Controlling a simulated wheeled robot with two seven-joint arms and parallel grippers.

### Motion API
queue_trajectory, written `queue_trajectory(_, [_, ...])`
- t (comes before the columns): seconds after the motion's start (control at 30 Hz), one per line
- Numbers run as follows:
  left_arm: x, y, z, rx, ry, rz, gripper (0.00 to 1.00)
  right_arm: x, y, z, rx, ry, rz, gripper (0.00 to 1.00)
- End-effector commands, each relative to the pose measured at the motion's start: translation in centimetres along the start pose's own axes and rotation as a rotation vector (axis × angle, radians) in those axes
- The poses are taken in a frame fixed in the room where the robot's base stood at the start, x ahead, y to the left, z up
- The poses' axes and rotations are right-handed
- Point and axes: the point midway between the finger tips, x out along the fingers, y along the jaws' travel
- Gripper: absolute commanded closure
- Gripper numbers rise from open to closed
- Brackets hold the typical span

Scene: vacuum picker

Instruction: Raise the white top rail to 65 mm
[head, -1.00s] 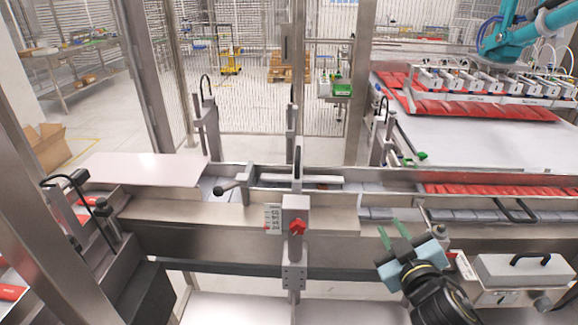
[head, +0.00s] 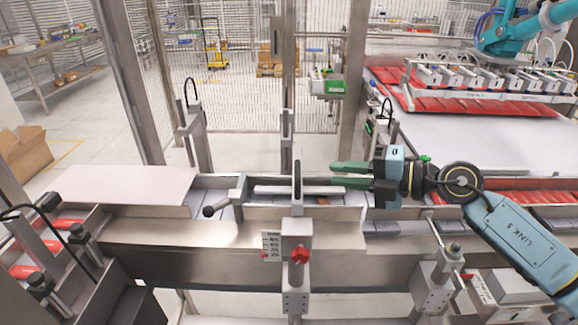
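The white top rail (head: 275,190) is a short horizontal bar above the conveyor channel, crossing behind an upright metal post (head: 297,205). A white scale plate (head: 271,246) and a red star knob (head: 299,255) sit on the post's front; the scale figures are too small to read surely. My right gripper (head: 348,174) comes in from the right. Its two green fingers point left, with a gap between them, close to the rail's right end. No object shows between them. I cannot tell whether a finger touches the rail. My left gripper is not in view.
A clamp lever with a dark ball handle (head: 209,211) stands left of the post. A second metal bracket (head: 434,280) stands at the right front. Red packs (head: 500,197) lie in the channel. A teal robot arm (head: 510,35) with a suction bar is behind right.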

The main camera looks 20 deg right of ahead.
Motion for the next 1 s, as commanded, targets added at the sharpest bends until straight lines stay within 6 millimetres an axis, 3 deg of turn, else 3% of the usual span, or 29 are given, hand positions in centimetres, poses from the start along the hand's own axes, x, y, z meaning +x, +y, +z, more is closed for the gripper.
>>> queue_trajectory(0.3, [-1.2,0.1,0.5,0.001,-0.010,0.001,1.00,6.8,0.5,-0.1,0.001,0.004,0.008,0.79])
queue_trajectory(0.5, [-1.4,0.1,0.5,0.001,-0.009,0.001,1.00,10.1,0.3,-0.1,0.001,0.001,0.006,0.79])
queue_trajectory(0.7, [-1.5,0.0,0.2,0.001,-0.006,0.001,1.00,11.5,0.2,-0.1,0.000,0.001,0.005,0.79])
queue_trajectory(1.0, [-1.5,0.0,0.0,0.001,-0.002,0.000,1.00,11.6,0.2,-0.1,0.000,0.001,0.004,0.81])
